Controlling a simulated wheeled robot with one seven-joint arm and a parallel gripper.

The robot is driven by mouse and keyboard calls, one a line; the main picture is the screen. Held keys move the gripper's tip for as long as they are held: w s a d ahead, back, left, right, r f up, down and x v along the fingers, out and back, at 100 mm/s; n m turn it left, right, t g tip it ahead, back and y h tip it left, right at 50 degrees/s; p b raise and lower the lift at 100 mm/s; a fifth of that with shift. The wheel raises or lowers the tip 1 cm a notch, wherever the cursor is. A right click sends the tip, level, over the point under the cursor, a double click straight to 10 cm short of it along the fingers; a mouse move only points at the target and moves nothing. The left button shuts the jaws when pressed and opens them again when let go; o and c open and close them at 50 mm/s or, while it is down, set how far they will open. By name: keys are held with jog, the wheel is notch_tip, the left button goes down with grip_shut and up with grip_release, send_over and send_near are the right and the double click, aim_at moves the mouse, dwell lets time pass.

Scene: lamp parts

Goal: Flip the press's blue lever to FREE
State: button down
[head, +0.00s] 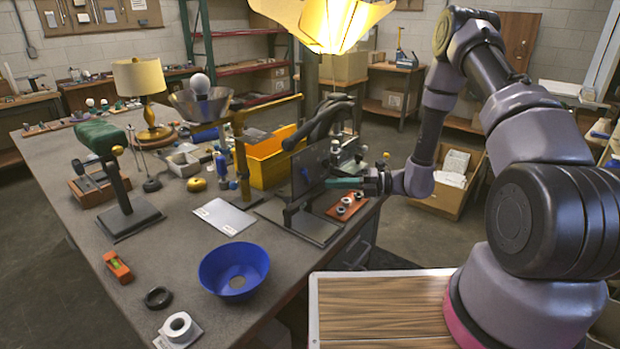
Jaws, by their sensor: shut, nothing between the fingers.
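The press (313,172) looks to be the black machine at the table's right edge, with an upright dark plate on a flat base. A small blue mark on the plate's face may be the blue lever (305,172); it is too small for me to tell its position, and no FREE label is legible. My gripper (330,183) comes in from the right with its teal fingers shut and empty, close beside the plate's right side. I cannot tell whether it touches the press.
An orange-brown block with several round parts (345,206) lies below my gripper. A yellow bin (268,165) stands behind the press. A white sheet (224,216) and a blue bowl (234,270) lie to the left and front. A lit yellow shade (330,22) hangs above.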

aim_at(306, 179)
jog(key=a, duration=0.3)
jog(key=w+a, duration=0.1)
jog(key=a, duration=0.2)
jog(key=a+f, duration=0.1)
jog(key=a, duration=0.3)
jog(key=shift+w, duration=0.15)
jog(key=shift+w+d+r, duration=0.15)
jog(key=shift+w+d, duration=0.25)
jog(key=shift+w, duration=0.2)
jog(key=shift+w+d+r, duration=0.1)
jog(key=shift+w+d, duration=0.25)
jog(key=shift+w, duration=0.25)
jog(key=shift+w+d+r, duration=0.15)
jog(key=shift+w+d, duration=0.05)
jog(key=shift+w, duration=0.45)
